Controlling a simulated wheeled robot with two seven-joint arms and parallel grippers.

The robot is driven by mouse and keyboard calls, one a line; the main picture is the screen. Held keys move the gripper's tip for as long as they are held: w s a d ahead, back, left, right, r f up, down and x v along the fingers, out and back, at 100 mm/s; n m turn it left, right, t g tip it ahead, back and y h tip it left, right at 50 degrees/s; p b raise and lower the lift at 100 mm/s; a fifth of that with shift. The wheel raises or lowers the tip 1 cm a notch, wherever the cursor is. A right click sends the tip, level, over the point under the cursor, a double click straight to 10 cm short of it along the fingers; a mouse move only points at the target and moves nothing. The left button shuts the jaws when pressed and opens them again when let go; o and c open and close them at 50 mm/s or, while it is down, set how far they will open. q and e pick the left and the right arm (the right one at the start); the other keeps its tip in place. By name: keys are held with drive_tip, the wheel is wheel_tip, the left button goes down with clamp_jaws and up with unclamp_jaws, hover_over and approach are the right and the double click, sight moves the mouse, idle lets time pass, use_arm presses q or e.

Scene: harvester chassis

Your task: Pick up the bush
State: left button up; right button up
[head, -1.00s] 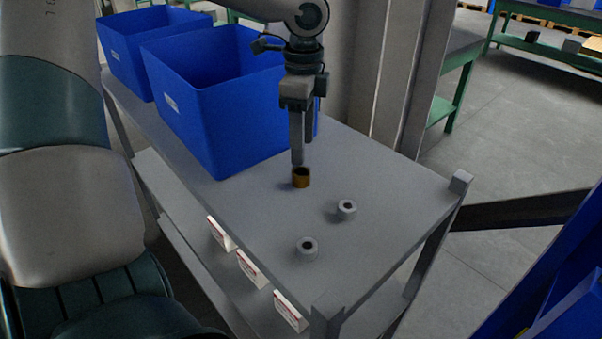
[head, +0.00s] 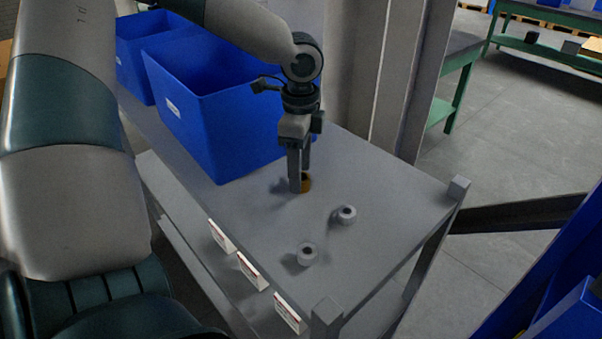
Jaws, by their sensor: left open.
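A small brass-coloured bush (head: 307,183) stands on the grey shelf top (head: 385,185), in front of the larger blue bin. My left gripper (head: 300,186) points straight down at the bush, with its fingers open. The near finger hides part of the bush, and I cannot tell whether the fingers touch it. Two grey ring-shaped parts stand on the shelf closer to its front end, one to the right (head: 346,215) and one lower (head: 307,254). My right gripper does not show.
A large blue bin (head: 205,130) stands close behind my left gripper, with another blue bin (head: 130,55) beyond it. A raised post (head: 458,188) marks the shelf's right corner. White labels (head: 249,270) line the left edge.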

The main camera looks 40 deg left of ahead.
use_arm(q)
drive_tip(key=shift+f, duration=0.25)
drive_tip(key=c, duration=1.2)
drive_tip(key=shift+o, duration=0.2)
drive_tip(key=shift+r, duration=0.1)
